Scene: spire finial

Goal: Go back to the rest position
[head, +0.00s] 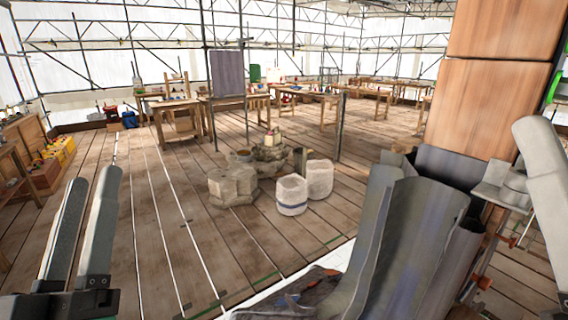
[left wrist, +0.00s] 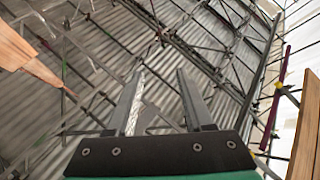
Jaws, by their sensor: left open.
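My left gripper (head: 91,180) is at the left edge of the head view, its two grey fingers pointing up and apart. It is open, with nothing between the fingers. In the left wrist view the fingers (left wrist: 160,76) also stand apart and empty, against scaffold poles and pale corrugated sheeting. A pale grey rounded piece (head: 545,165) cuts into the right edge of the head view. I cannot tell whether it is part of my right gripper.
Curved grey sheets (head: 405,240) stand at front right beside a wooden panel (head: 505,30). Two white sacks (head: 291,195) and pale stone blocks (head: 232,187) stand mid-floor. Workbenches (head: 180,120) line the back. The plank floor (head: 160,240) right of my left gripper is clear.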

